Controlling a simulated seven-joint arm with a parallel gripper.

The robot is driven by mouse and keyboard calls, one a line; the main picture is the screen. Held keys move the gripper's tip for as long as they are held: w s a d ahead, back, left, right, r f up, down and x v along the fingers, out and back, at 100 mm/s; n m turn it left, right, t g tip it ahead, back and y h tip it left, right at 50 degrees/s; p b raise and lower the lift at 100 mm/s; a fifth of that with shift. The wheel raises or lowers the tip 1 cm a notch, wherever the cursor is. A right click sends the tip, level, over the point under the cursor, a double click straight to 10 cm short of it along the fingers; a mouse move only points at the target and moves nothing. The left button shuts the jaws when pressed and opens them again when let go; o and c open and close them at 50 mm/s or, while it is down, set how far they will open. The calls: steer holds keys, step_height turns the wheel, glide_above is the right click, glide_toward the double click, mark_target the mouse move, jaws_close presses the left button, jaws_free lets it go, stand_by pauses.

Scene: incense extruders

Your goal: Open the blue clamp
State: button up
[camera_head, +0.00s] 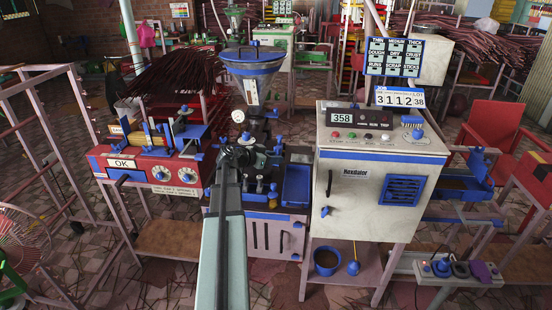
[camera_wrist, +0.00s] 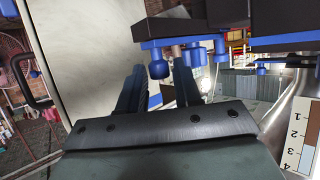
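My gripper (camera_wrist: 160,82) is open in the wrist view, with its two dark fingers apart. A small blue knob (camera_wrist: 159,69) hangs under a dark block, in line with the gap between the fingers; I cannot tell whether it is between them or beyond them. Another blue knob (camera_wrist: 220,52) is to its right. These look like parts of the blue clamp, but I cannot be sure which part is the clamp. In the head view my gripper (camera_head: 246,148) is at the dark extruder (camera_head: 262,128), below its blue hopper (camera_head: 253,62); the arm hides the fingertips and the parts behind.
A white control cabinet (camera_head: 352,165) stands close on the right; its pale side (camera_wrist: 85,45) fills the wrist view's left. A red machine (camera_head: 150,162) with blue parts stands left. A blue tray (camera_head: 297,184) lies between extruder and cabinet. The dark block (camera_wrist: 195,18) overhangs the fingers.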

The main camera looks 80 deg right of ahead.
steer(key=shift+x, duration=0.75)
steer(key=shift+c, duration=0.4)
jaws_close()
steer(key=shift+a, duration=0.1)
